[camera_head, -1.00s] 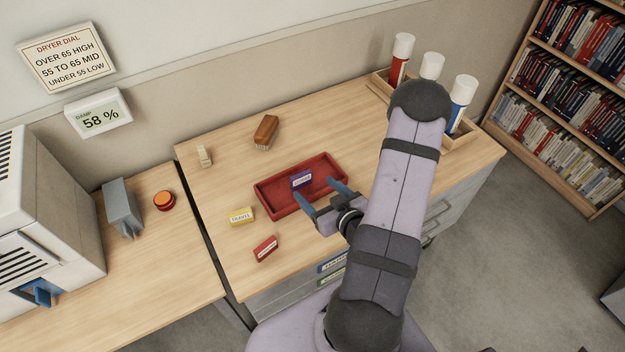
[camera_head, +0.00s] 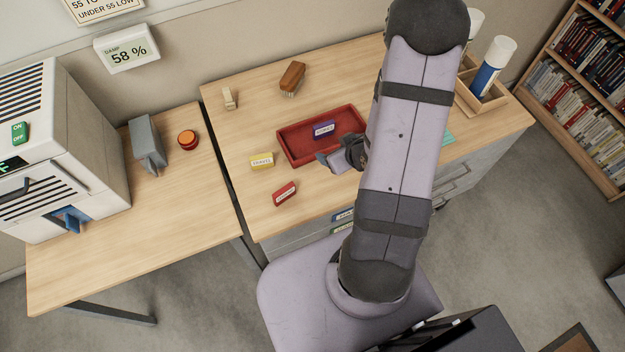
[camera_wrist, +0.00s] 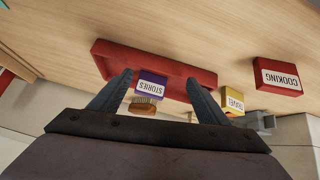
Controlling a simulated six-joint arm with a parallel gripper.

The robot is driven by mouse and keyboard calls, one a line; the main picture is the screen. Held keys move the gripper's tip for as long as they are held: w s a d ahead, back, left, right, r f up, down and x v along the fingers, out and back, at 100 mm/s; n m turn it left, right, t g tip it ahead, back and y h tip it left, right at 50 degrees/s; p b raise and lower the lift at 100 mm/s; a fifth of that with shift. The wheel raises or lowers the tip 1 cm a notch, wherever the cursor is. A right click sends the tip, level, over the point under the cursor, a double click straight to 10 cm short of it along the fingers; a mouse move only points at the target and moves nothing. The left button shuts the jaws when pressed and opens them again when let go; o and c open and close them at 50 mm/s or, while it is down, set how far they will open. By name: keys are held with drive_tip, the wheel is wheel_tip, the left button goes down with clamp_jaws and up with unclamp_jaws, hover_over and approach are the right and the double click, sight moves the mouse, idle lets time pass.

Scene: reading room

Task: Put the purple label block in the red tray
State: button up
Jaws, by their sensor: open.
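The purple label block (camera_head: 323,128), marked STORIES, sits inside the red tray (camera_head: 289,155), toward its far side. In the wrist view the purple block (camera_wrist: 151,88) appears between my two fingers in the picture, beyond the fingertips and not held. The tray (camera_wrist: 110,55) lies across that view. My gripper (camera_head: 323,158) is open and empty at the tray's near edge in the head view; my arm partly hides it. In the wrist view its fingers (camera_wrist: 160,85) are spread apart.
A yellow TRAVEL block (camera_head: 262,160) and a red COOKING block (camera_head: 285,193) lie left of and in front of the tray. A brush (camera_head: 292,77) and a small pale object (camera_head: 229,98) stand behind. A bottle rack (camera_head: 485,95) is at the right.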

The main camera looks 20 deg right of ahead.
drive_tip(key=s+a+r+m+g, duration=0.1)
drive_tip(key=s+a+r+g, duration=0.7)
drive_tip(key=s+a+r, duration=0.3)
drive_tip(key=shift+s+a+r+m, duration=0.4)
drive_tip(key=shift+s+a, duration=0.45)
drive_tip(key=shift+a, duration=0.3)
